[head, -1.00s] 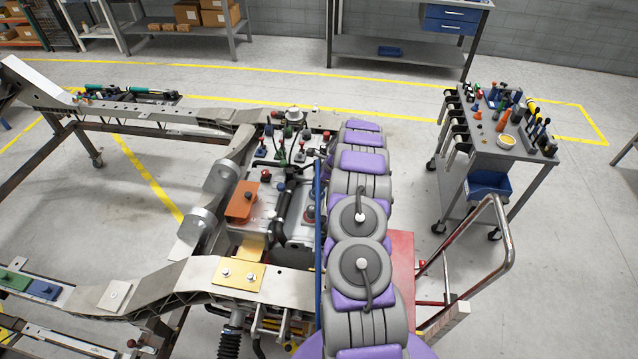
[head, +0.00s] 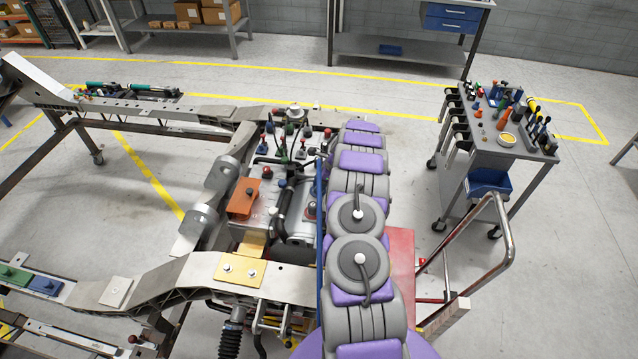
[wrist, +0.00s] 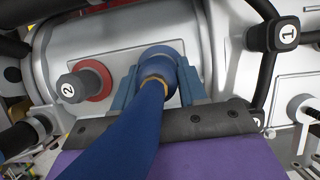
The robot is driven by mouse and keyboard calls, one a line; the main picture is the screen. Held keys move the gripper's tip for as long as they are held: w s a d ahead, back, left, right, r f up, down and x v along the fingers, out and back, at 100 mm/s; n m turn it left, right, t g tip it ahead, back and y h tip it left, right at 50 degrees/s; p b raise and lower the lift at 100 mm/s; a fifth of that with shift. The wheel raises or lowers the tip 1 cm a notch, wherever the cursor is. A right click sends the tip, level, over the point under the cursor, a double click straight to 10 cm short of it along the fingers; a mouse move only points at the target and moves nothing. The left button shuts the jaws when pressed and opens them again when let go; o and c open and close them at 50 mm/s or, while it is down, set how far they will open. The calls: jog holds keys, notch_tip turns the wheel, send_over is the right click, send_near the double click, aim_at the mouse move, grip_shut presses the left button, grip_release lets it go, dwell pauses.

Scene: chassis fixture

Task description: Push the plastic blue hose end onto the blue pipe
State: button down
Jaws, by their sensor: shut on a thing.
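In the wrist view my gripper (wrist: 158,80) has its two blue-grey fingers on either side of the blue hose end (wrist: 156,66) and is shut on it. The blue hose (wrist: 125,130) runs from this end toward the lower left, past the gripper's dark bar. The hose end faces the silvery housing (wrist: 110,45). The blue pipe cannot be made out behind it, so I cannot tell whether they touch. In the head view the blue hose (head: 320,190) runs along the left side of my arm, and the arm hides my gripper.
A red-ringed grey plug marked 2 (wrist: 80,85) is left of the hose end. A black fitting marked 1 (wrist: 284,34) is at upper right. The chassis frame (head: 180,275) surrounds the housing. A tool cart (head: 505,140) and a chrome-railed trolley (head: 505,230) stand to the right.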

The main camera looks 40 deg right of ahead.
aim_at(318, 176)
jog(key=c, duration=1)
grip_release()
jog(key=shift+s+d+f, duration=0.1)
jog(key=shift+d, duration=0.25)
jog(key=o, duration=0.5)
jog(key=shift+d+f, duration=0.15)
jog(key=shift+d, duration=0.15)
jog(key=shift+a+r, duration=0.3)
jog(key=shift+a, duration=0.25)
jog(key=shift+a+r, duration=0.1)
jog(key=shift+r, duration=0.25)
jog(key=shift+d+r+p, duration=0.25)
jog(key=shift+r+p, duration=0.5)
jog(key=shift+r, duration=0.3)
jog(key=shift+d+r+p, duration=0.25)
jog(key=shift+r+p, duration=0.45)
jog(key=shift+r, duration=0.35)
jog(key=shift+a+r, duration=0.2)
jog(key=shift+r, duration=0.25)
jog(key=shift+a, duration=0.2)
jog(key=shift+d+f, duration=0.1)
jog(key=shift+d, duration=0.1)
